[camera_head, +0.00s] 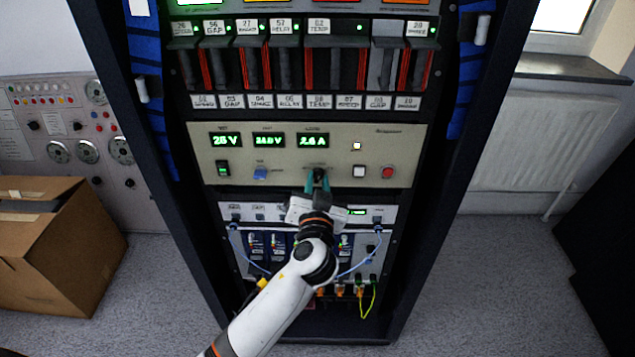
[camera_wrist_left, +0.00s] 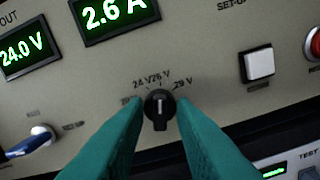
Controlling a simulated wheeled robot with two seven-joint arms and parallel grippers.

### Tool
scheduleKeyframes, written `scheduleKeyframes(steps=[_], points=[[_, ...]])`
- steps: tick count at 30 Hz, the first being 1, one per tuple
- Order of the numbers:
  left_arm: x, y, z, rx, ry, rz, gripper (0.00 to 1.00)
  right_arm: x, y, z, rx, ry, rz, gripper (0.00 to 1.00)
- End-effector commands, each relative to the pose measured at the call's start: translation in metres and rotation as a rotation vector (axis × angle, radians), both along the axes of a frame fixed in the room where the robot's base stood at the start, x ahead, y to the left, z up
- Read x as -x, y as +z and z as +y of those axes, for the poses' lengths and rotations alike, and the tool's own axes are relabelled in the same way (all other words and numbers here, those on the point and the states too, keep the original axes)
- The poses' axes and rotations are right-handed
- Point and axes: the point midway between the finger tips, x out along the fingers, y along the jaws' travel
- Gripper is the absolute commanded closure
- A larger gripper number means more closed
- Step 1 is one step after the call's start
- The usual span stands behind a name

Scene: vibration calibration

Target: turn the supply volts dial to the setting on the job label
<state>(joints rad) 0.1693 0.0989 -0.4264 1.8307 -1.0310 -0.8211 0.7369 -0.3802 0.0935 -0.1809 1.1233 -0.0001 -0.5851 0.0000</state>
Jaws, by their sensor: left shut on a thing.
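The supply volts dial (camera_wrist_left: 159,112) is a small black knob with a white pointer line on the beige panel. In the left wrist view its pointer stands about upright, towards the middle of the printed volt marks; 24 V and 29 V read best. My left gripper (camera_head: 318,182) has its green fingers on both sides of the dial, shut on it, in front of the panel. The left display (camera_head: 226,140) reads 25 V, and the middle display (camera_wrist_left: 28,47) reads 24.0 V. I cannot pick out a readable job label. My right gripper is not in view.
The right display (camera_wrist_left: 115,15) reads 2.6 A. A blue-handled switch (camera_wrist_left: 35,142) is left of the dial; a white square button (camera_wrist_left: 257,65) and a red button (camera_head: 387,172) are right. Labelled modules (camera_head: 290,65) sit above. A cardboard box (camera_head: 65,240) stands left.

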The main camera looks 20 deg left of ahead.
Motion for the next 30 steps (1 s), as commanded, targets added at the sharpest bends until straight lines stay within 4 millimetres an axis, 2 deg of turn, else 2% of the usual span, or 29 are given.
scheduleKeyframes(steps=[5,17,18,21,30], points=[[0.0,-0.0001,0.0003,-0.028,0.001,0.009,0.99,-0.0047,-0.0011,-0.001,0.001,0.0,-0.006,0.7],[0.0,-0.0001,0.0003,-0.032,0.001,0.009,0.99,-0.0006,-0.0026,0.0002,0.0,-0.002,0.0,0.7],[0.0,-0.0001,0.0003,-0.032,0.001,0.009,0.7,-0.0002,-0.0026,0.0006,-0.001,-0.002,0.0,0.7],[0.0,0.0,0.0002,-0.031,0.001,0.009,0.55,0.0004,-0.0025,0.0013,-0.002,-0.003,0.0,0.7],[0.0014,-0.0003,-0.0004,-0.031,0.0,0.009,0.55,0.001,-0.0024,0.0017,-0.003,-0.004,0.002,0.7]])
